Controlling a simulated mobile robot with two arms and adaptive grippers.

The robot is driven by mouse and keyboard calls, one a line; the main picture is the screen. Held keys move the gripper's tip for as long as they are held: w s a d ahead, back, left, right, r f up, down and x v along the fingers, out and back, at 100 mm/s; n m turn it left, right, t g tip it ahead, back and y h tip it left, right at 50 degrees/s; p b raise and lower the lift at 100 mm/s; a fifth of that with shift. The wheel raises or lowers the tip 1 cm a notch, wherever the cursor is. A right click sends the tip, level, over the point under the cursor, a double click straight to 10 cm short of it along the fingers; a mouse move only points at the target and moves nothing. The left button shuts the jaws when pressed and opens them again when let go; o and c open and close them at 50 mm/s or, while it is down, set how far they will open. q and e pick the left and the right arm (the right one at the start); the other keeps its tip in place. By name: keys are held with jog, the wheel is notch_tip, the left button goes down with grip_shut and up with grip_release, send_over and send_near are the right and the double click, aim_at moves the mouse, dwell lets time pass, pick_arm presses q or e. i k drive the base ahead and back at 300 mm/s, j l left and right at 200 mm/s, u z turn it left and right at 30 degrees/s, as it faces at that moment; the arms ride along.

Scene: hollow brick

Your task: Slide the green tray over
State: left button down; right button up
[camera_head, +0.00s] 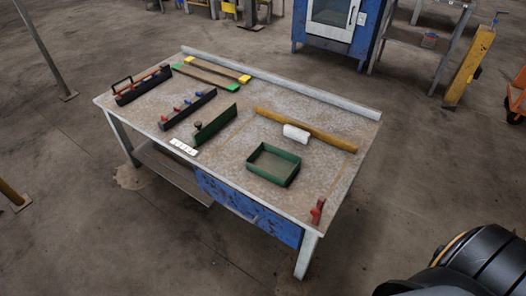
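The green tray (274,165) is a shallow open box that lies on the right half of the workbench top (225,160), close to the front edge. It looks empty. A dark, rounded part of my own body shows at the bottom right, well apart from the bench. No gripper fingers show in the head view, so neither gripper is near the tray.
A wooden bar (306,130) and a white roll (296,133) lie behind the tray. A small red item (317,211) stands at the bench's right front corner. A green plate (215,125) and dark racks (188,110) are to the left. Bare top surrounds the tray.

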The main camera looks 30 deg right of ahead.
aim_at(273, 164)
jog(key=z, duration=0.8)
jog(key=i+j+z, duration=0.1)
jog(key=j+z, duration=0.3)
jog(key=i+j+z, duration=0.1)
jog(key=z, duration=0.3)
jog(key=j+z, duration=0.7)
jog(key=z, duration=0.15)
jog(key=k+j+z, duration=0.1)
jog(key=j+z, duration=0.3)
jog(key=l, duration=0.1)
